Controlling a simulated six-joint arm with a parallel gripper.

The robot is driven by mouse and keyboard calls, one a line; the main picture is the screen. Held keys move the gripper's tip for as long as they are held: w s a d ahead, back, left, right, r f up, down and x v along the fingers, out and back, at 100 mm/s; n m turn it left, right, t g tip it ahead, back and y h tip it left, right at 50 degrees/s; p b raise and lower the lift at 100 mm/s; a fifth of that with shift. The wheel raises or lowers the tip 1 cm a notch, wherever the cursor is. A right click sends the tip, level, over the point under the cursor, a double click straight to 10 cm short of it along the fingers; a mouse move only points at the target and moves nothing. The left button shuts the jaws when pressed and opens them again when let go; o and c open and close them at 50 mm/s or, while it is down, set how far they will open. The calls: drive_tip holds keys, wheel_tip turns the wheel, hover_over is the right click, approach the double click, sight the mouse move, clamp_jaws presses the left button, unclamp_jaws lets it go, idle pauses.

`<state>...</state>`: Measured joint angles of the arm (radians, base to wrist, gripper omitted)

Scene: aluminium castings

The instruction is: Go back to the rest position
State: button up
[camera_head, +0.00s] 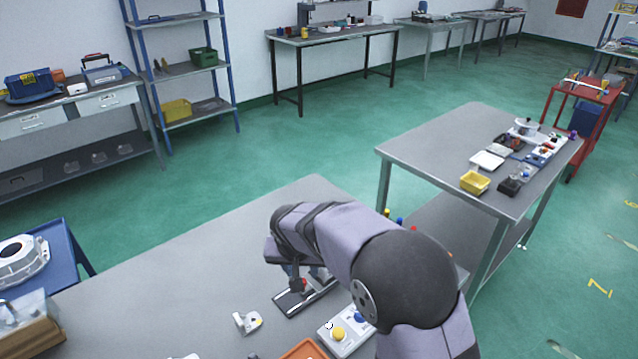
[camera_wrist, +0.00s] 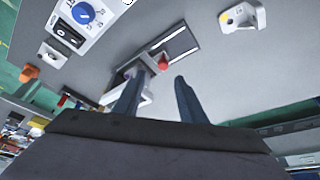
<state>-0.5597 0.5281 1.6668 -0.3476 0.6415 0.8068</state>
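My gripper (camera_wrist: 158,88) shows in the wrist view with its two dark fingers spread apart and nothing held between them. Beyond the fingertips is a grey-framed fixture with a rail (camera_wrist: 178,47) and a red knob (camera_wrist: 163,66). In the head view my arm bends over the near table and hides most of the gripper. The same fixture (camera_head: 292,303) lies below the arm's end there. A small white casting with a yellow spot (camera_head: 243,321) lies left of the fixture, apart from it, and also shows in the wrist view (camera_wrist: 240,16).
A control box with a blue knob and a yellow button (camera_head: 350,337) stands right of the fixture. An orange tray (camera_head: 303,350) is at the bottom edge. The near table's left part (camera_head: 170,275) is bare. A blue cart (camera_head: 66,250) stands left; another table (camera_head: 425,155) stands behind right.

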drive_tip(key=s+d+g, duration=0.3)
drive_tip(key=s+d, duration=1.3)
drive_tip(key=d, duration=0.4)
drive_tip(key=s+d+f+g, duration=0.1)
drive_tip(key=s+d, duration=0.2)
drive_tip(key=s, duration=0.6)
drive_tip(key=shift+s+d+f, duration=0.25)
drive_tip(key=shift+d, duration=0.1)
